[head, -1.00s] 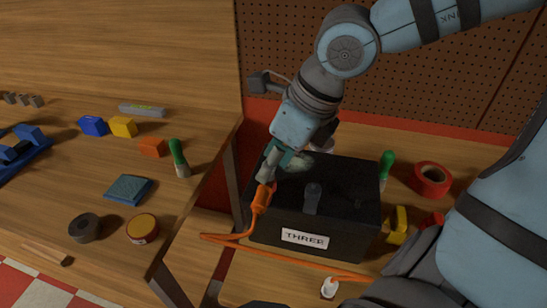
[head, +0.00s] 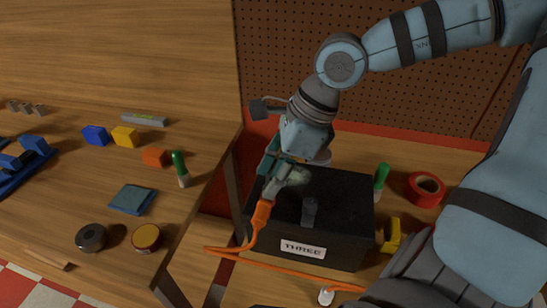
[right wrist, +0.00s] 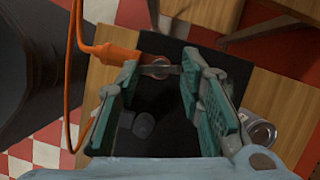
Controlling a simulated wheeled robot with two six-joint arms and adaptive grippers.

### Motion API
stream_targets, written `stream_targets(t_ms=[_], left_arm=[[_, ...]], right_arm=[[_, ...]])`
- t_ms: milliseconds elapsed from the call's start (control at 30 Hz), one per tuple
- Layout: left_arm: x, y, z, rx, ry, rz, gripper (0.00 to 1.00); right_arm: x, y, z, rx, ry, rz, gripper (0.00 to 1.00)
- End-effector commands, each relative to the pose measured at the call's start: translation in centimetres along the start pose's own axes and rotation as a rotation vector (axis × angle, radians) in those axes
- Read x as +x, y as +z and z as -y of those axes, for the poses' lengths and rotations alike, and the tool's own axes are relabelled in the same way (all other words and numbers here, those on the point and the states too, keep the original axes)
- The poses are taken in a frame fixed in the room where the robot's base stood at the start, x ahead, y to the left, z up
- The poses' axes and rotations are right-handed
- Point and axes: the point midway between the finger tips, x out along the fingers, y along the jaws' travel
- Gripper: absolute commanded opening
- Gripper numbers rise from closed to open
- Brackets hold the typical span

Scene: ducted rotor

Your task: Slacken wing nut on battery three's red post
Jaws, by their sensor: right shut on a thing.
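Battery three is a black box (head: 345,222) with a white THREE label (head: 303,249), below my right arm in the head view. An orange cable ends in an orange boot (head: 262,213) at the battery's left side. My right gripper (head: 279,181) is over the battery's left end, beside the boot. In the right wrist view its teal fingers (right wrist: 160,66) are closed on a small grey metal piece, the wing nut (right wrist: 157,70), beside the orange boot (right wrist: 112,53). A little red shows around it; the post is mostly hidden. My left gripper is not in view.
A green-handled tool (head: 381,180), red tape roll (head: 426,188) and yellow block (head: 390,236) stand right of the battery. The wooden bench (head: 70,200) at left holds coloured blocks and tins. The orange cable (head: 290,274) runs along the battery's front.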

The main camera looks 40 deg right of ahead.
Motion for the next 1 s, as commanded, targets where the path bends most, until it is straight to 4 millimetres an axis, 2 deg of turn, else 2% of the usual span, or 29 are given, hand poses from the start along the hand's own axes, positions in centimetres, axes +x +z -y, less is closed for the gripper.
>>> stream_targets(t_ms=[267, 300, 433, 767, 867, 1000], left_arm=[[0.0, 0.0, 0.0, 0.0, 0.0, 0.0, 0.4], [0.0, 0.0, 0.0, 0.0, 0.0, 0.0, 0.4], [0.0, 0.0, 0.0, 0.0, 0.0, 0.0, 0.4], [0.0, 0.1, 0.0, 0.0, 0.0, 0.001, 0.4], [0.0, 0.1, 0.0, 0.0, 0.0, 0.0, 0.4], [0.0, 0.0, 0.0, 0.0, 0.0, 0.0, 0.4]], right_arm=[[0.1, -0.1, -0.1, -0.001, 0.002, -0.002, 0.07], [0.1, -0.1, -0.1, -0.001, 0.002, -0.002, 0.36], [0.1, -0.1, 0.0, -0.001, 0.002, -0.001, 0.55], [-0.3, 0.0, 0.0, 0.0, -0.001, 0.0, 0.55], [-1.7, 0.1, 0.1, 0.0, -0.006, 0.003, 0.55], [-5.4, 0.1, 0.1, 0.0, -0.008, 0.005, 0.55]])
